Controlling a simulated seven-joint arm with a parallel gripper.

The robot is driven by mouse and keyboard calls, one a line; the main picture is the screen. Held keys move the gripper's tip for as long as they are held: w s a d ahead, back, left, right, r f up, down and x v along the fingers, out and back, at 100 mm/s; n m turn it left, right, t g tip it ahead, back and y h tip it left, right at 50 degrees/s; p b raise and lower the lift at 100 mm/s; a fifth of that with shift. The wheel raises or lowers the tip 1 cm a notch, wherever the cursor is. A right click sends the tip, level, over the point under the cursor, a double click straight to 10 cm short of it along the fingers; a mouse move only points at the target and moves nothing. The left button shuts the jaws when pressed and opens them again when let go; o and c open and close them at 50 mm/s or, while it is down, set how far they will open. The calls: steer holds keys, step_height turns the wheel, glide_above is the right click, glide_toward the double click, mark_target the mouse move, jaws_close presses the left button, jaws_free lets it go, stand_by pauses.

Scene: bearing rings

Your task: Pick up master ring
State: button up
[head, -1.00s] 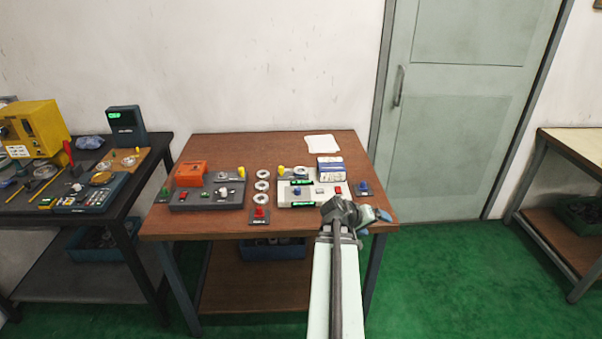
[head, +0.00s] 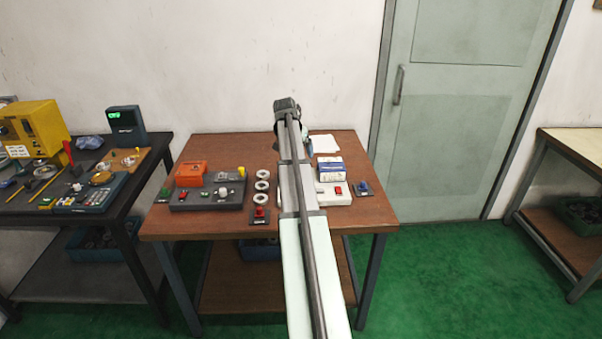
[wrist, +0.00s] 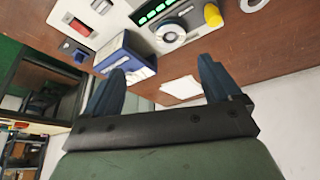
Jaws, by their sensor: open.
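A metal ring (wrist: 170,33) sits on the light-grey gauge unit in the wrist view, next to a green lit display (wrist: 158,10) and a yellow knob (wrist: 212,15). I cannot tell for sure whether it is the master ring. My arm hides this ring in the head view. Three other rings (head: 262,186) stand in a column on the brown table, left of my arm. My gripper (wrist: 162,65) is open, with two blue fingers apart and nothing between them. In the head view it is mostly hidden behind my wrist, above the back of the table.
A blue-and-white box (head: 330,168) stands right of my arm, near a white paper (head: 324,144). A dark-grey unit (head: 206,200) and an orange box (head: 190,174) are on the left. A red button (head: 260,212) is near the front edge.

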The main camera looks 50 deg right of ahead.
steer(key=w+f, duration=0.1)
steer(key=f, duration=0.1)
steer(key=w+d+f, duration=0.1)
steer(key=f, duration=0.1)
steer(key=w+d+f, duration=0.1)
steer(key=f, duration=0.1)
steer(key=shift+d+f, duration=0.25)
steer(key=shift+f, duration=0.15)
steer(key=shift+s+x, duration=0.15)
steer(key=shift+x, duration=1.15)
steer(key=shift+s+x, duration=0.1)
steer(key=shift+x, duration=1.2)
steer(key=shift+d, duration=0.2)
steer(key=shift+c, duration=0.4)
